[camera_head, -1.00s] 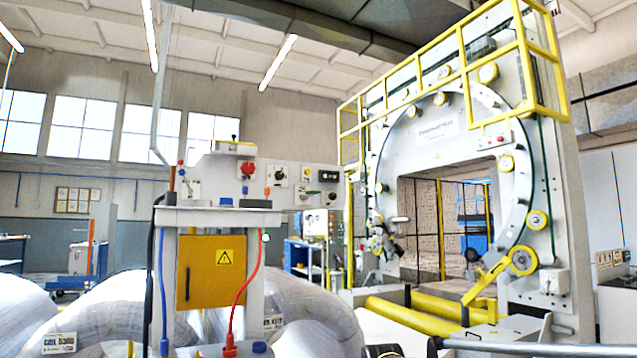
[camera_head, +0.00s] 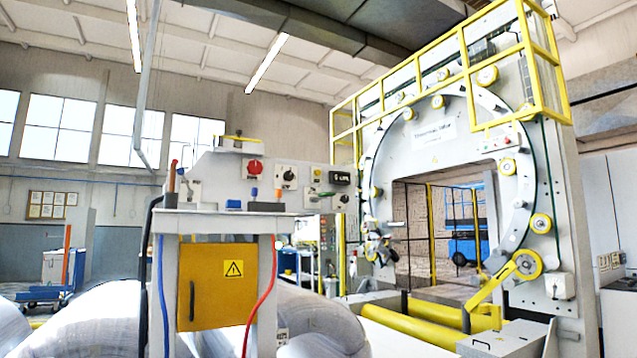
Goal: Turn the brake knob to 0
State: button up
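A grey control panel (camera_head: 222,183) rises behind the white stand in the left half of the head view. It carries a black rotary knob (camera_head: 287,176) on a light square plate, to the right of a round red knob (camera_head: 254,168). A small dark display (camera_head: 340,178) and smaller controls sit further right. I cannot read any labels or scale marks, so I cannot tell which control is the brake knob or where it points. My gripper is not in view.
A white stand (camera_head: 220,222) with a yellow door (camera_head: 217,285) stands before the panel. Wrapped coils (camera_head: 95,325) lie around its base. A red cable (camera_head: 266,300) hangs at its side. The ring wrapping machine (camera_head: 515,225), with yellow rails and rollers (camera_head: 425,333), fills the right.

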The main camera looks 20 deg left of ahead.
aim_at(288, 177)
jog(key=k, duration=1.2)
jog(key=u, duration=1.15)
jog(key=i, duration=0.9)
jog(key=z, duration=0.05)
